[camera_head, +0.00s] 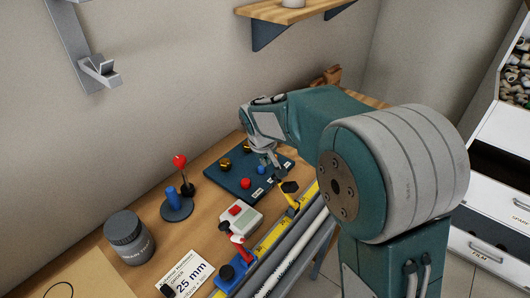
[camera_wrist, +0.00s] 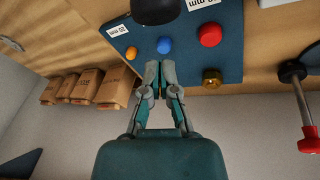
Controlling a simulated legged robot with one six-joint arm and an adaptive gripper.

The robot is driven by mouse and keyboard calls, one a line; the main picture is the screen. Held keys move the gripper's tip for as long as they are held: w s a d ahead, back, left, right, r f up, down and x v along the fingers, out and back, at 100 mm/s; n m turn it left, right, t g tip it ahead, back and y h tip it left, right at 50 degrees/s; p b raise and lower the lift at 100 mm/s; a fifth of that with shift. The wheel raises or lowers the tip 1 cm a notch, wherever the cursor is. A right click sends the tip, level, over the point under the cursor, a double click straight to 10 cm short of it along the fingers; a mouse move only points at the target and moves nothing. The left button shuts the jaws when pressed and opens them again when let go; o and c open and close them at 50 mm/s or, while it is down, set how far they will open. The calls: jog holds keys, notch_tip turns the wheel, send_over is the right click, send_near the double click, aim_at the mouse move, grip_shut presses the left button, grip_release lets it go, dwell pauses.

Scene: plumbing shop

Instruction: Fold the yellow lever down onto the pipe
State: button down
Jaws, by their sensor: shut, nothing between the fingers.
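The yellow lever (camera_head: 284,194) stands tilted up beside the pipe at the bench's front edge, with a black knob (camera_head: 290,187) near its top. The grey-white pipe (camera_head: 297,243) runs along that edge, next to a yellow rule-like strip (camera_head: 268,241). My gripper (camera_head: 273,164) is shut and empty, over the dark blue board behind the lever, apart from the knob as far as I can tell. In the wrist view its fingertips (camera_wrist: 160,68) meet in front of the board. A black rounded part (camera_wrist: 155,9) at the top edge is probably the lever's knob.
The dark blue board (camera_head: 222,181) carries brass, blue and red knobs.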

aim_at(290, 191)
jog(key=shift+x, duration=1.25)
jog(key=shift+s+d+r, duration=0.25)
jog(key=shift+s, duration=0.3)
jog(key=shift+s+d+r, duration=0.2)
jog(key=shift+s+d, duration=0.05)
jog(key=shift+s, duration=0.3)
jog(key=shift+s+d+r, duration=0.2)
jog(key=shift+s+r, duration=0.05)
jog(key=shift+s, duration=0.35)
jog(key=shift+w, duration=0.1)
